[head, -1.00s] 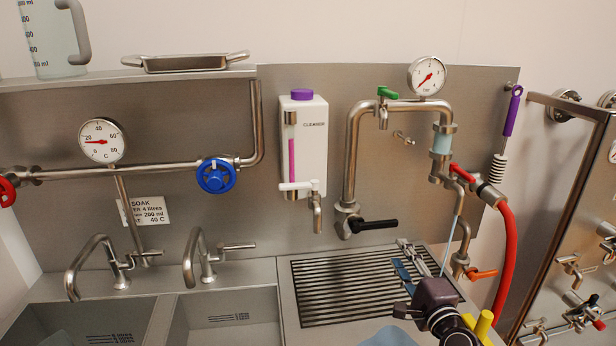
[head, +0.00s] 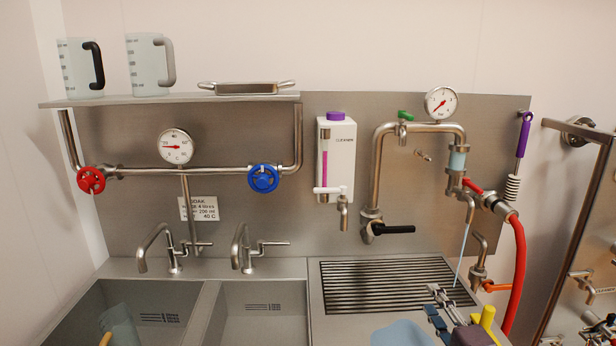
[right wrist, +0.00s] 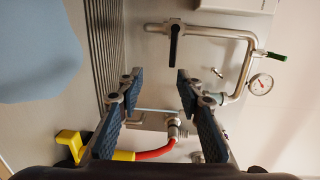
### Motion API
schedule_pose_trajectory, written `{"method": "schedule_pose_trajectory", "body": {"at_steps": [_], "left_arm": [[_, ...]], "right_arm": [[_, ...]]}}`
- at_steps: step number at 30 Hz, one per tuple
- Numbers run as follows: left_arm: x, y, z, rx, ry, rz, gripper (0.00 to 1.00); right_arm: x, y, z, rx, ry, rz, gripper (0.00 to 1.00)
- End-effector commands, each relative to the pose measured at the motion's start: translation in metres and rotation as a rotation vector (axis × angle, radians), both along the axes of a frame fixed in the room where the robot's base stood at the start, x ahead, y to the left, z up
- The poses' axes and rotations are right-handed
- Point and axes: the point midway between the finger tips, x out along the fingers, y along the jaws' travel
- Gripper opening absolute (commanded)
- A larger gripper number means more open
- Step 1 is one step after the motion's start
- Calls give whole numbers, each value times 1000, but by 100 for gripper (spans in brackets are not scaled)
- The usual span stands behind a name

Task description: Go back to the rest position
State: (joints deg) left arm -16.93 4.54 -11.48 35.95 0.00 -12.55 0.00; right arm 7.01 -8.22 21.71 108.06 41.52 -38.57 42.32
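My right gripper (head: 440,300) shows at the bottom right of the head view, over the near edge of the ribbed drainboard. In the right wrist view its two dark-padded fingers (right wrist: 158,82) are spread apart with nothing between them. Behind them are the wall, pipes and part of the ribbed board. My left gripper is not in view.
Twin sinks (head: 264,308) lie left of the ribbed drainboard (head: 385,288). A red hose (head: 519,270) and a yellow-handled item (head: 487,318) are near my right gripper. A light-blue flat thing (head: 400,334) lies at the front. A thin pale-blue streak (head: 461,255) hangs below the spout.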

Motion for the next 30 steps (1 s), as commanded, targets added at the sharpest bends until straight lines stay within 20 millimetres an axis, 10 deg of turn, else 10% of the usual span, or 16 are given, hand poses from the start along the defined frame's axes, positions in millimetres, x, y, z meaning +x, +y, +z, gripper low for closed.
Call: {"method": "schedule_pose_trajectory", "body": {"at_steps": [14, 21, 30], "left_arm": [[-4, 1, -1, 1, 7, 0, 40], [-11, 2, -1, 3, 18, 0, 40], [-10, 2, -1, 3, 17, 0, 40]], "right_arm": [[-96, 64, -103, -600, 305, 306, 33], [-215, 88, -174, -1049, 543, 628, 33], [-332, 85, -205, -1365, 724, 947, 33]]}}
